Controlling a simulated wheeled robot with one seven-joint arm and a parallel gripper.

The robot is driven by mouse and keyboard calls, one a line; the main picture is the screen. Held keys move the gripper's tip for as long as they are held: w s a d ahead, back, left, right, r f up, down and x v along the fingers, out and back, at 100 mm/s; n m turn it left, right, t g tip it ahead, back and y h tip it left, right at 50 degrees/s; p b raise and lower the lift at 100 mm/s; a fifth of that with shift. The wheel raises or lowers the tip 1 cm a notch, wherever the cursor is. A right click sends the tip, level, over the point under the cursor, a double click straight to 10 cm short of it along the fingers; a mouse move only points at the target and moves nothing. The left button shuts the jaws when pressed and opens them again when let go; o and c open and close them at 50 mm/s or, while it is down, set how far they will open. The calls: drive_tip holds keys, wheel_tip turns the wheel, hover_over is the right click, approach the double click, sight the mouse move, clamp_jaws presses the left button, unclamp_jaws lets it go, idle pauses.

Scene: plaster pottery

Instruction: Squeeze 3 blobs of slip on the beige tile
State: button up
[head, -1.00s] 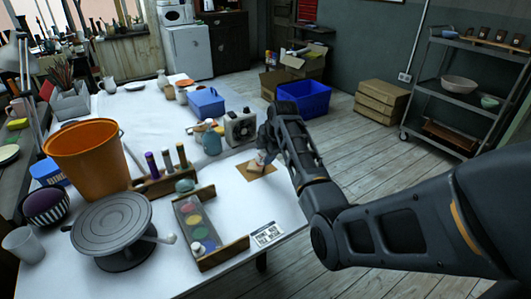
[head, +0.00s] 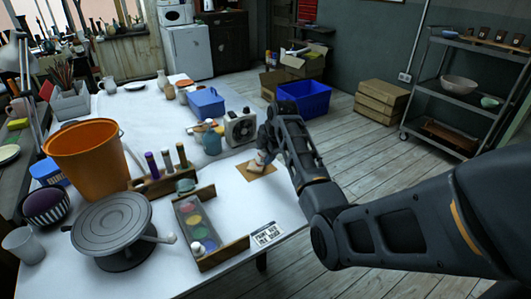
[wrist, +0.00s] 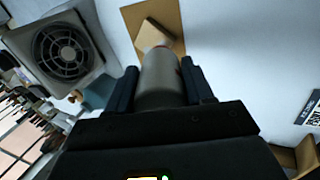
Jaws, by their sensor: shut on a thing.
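The beige tile (head: 246,174) lies flat near the right edge of the white table. My gripper (wrist: 160,85) is shut on a pale cylindrical bottle (wrist: 160,77), with a dark finger on each side of it. The bottle also shows in the head view (head: 257,163), low over the tile. In the wrist view its far end points at the tile (wrist: 166,14). Whether the bottle touches the tile is unclear.
A small fan (head: 240,127) and a blue-grey jug (head: 211,143) stand behind the tile. A paint tray (head: 222,253), a printed card (head: 267,234), a banding wheel (head: 112,222) and an orange bucket (head: 92,165) are to the left and front. The table around the tile is clear.

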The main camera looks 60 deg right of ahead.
drive_tip(key=shift+r, duration=0.1)
idle(0.3)
wheel_tip(320, 180, up, 4)
drive_tip(key=p, duration=0.3)
drive_tip(key=shift+p, duration=0.4)
drive_tip(key=shift+s, duration=0.1)
idle(0.3)
